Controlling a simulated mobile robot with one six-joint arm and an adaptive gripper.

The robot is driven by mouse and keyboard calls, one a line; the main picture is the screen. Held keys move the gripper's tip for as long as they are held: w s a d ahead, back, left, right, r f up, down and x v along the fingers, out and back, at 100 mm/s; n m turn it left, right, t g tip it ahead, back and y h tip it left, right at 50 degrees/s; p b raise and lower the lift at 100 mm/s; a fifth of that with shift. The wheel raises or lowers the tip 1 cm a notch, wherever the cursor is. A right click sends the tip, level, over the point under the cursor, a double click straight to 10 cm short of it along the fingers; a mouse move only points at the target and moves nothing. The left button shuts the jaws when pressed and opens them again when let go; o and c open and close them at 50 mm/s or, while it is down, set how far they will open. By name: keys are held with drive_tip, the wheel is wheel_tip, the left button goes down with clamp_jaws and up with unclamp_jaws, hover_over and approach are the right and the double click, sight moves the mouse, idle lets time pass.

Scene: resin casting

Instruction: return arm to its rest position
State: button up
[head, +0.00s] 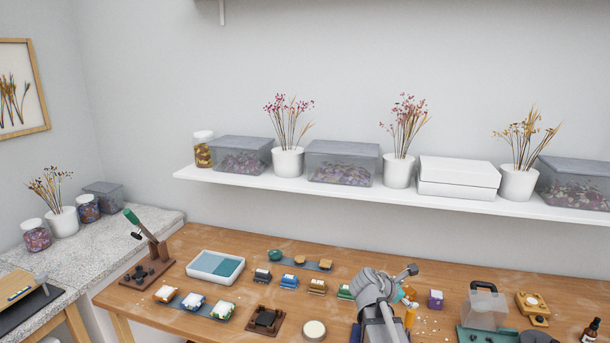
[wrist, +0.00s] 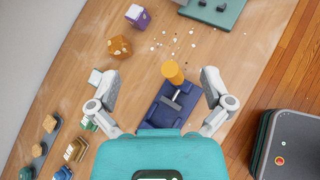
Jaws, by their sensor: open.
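My gripper (wrist: 160,90) is open, with its two grey fingers spread wide and nothing held between them. It is over the wooden table (head: 230,247), pointing down at it. My grey arm (head: 377,298) shows at the lower middle of the head view and hides part of the table behind it. A dark blue fixture (wrist: 168,112) with a metal bar lies below, between the fingers in the wrist view. An orange-yellow cylinder (wrist: 173,72) is at the fixture's far end; it also shows beside my arm in the head view (head: 410,318).
An amber block (wrist: 119,47) and a purple block (wrist: 137,17) stand near scattered bits. A clear-covered box (head: 484,308) stands right of my arm. Left are small coloured blocks, a white tray (head: 215,267) and a green-handled press (head: 145,240). A shelf (head: 300,186) runs above.

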drive_tip(key=s+a+f+m+g+y+b, duration=0.1)
drive_tip(key=s+f+m+b, duration=0.2)
drive_tip(key=f, duration=0.2)
drive_tip(key=s+a+f+m+g+y+b, duration=0.1)
drive_tip(key=s+a+f+m+y+b, duration=0.1)
drive_tip(key=f, duration=0.4)
drive_tip(key=s+a+f+m+y+b, duration=0.1)
drive_tip(key=s+f+m+b, duration=0.3)
drive_tip(key=f+m, duration=0.1)
drive_tip(key=shift+a+f+g+y+b, duration=0.35)
drive_tip(key=shift+g+y, duration=0.05)
drive_tip(key=shift+s+a+f+m+g+y+b, duration=1.2)
drive_tip(key=shift+s+a+f+m+y+b, duration=1.6)
drive_tip(key=shift+s+a+f+m+b, duration=1.95)
wheel_tip(320, 180, up, 12)
drive_tip(key=d+p, duration=0.1)
drive_tip(key=p, duration=1.4)
drive_tip(key=shift+w+d+r, duration=0.2)
drive_tip(key=shift+w+d, duration=0.1)
drive_tip(key=shift+w, duration=0.05)
drive_tip(key=shift+m, duration=0.25)
